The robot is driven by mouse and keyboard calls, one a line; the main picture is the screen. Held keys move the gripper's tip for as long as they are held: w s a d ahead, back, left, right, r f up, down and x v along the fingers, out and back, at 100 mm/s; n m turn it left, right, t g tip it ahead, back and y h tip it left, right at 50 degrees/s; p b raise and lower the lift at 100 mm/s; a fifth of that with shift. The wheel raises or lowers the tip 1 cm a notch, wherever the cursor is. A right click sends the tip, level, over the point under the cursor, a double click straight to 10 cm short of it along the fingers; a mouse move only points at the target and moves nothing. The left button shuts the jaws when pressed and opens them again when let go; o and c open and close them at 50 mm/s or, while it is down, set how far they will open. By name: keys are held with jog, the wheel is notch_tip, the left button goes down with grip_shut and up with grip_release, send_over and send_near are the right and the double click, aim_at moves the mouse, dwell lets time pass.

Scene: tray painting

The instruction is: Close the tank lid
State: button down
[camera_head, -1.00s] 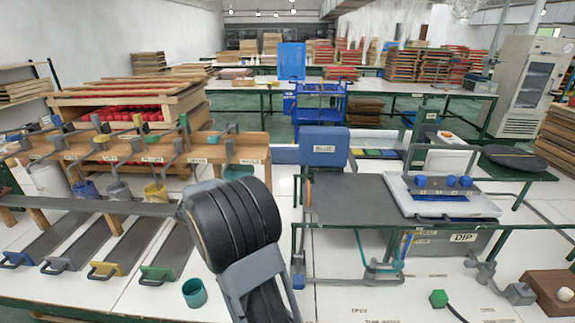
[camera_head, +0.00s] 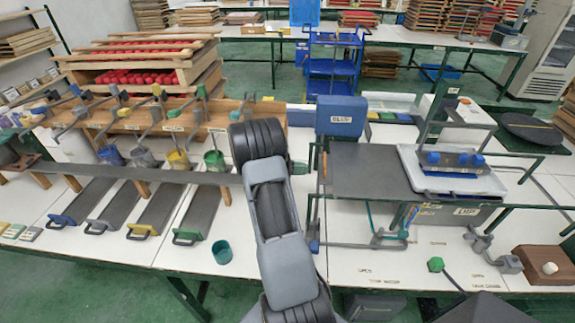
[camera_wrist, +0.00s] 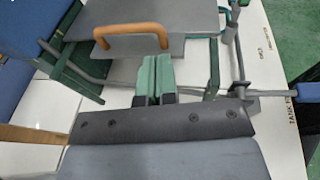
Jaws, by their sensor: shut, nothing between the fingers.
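A flat dark grey plate, apparently the tank lid (camera_head: 366,174), lies level at the right of the head view. In the wrist view the plate (camera_wrist: 190,18) carries an orange bar handle (camera_wrist: 131,35) near its edge. A grey tank with a DIP label (camera_head: 440,216) shows below and to the right of the plate; I cannot tell how much of its opening is covered. My gripper (camera_wrist: 153,70) has green fingers, shut and empty. In the wrist view the fingertips are just below the handle, with no clear grip on it.
A white tray with blue knobs (camera_head: 455,163) stands on the right of the plate. A blue box (camera_head: 341,116) stands behind it. Grey trays with coloured handles (camera_head: 140,225) and a teal cup (camera_head: 222,252) are on the left. A green knob (camera_head: 436,264) is in front.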

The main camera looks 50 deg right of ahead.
jog(key=shift+p+x, duration=0.7)
jog(key=shift+x, duration=2.1)
